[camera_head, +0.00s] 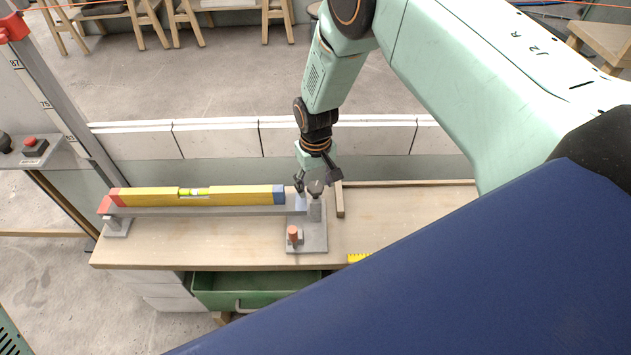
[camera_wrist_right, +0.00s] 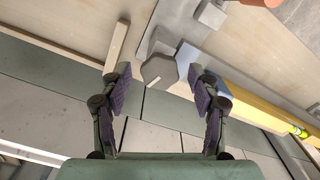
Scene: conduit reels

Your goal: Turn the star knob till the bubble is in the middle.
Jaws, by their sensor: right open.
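The grey star knob (camera_head: 316,187) stands at the right end of a grey beam (camera_head: 235,211), above a grey base plate (camera_head: 318,243). A yellow spirit level (camera_head: 240,194) with one red end and one blue end lies along the beam. Its green vial (camera_head: 194,192) is too small to tell where the bubble sits. My right gripper (camera_head: 318,179) is open over the knob, one finger to each side. In the right wrist view, the knob (camera_wrist_right: 160,71) with a pale mark lies between and just beyond the open fingers, apparently untouched. My left gripper is not in view.
An orange knob (camera_head: 293,234) stands on the base plate's front part. A wooden strip (camera_head: 340,200) lies close right of the star knob. A green drawer (camera_head: 257,290) stands open below the bench (camera_head: 150,252). A red button (camera_head: 30,142) is at the far left.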

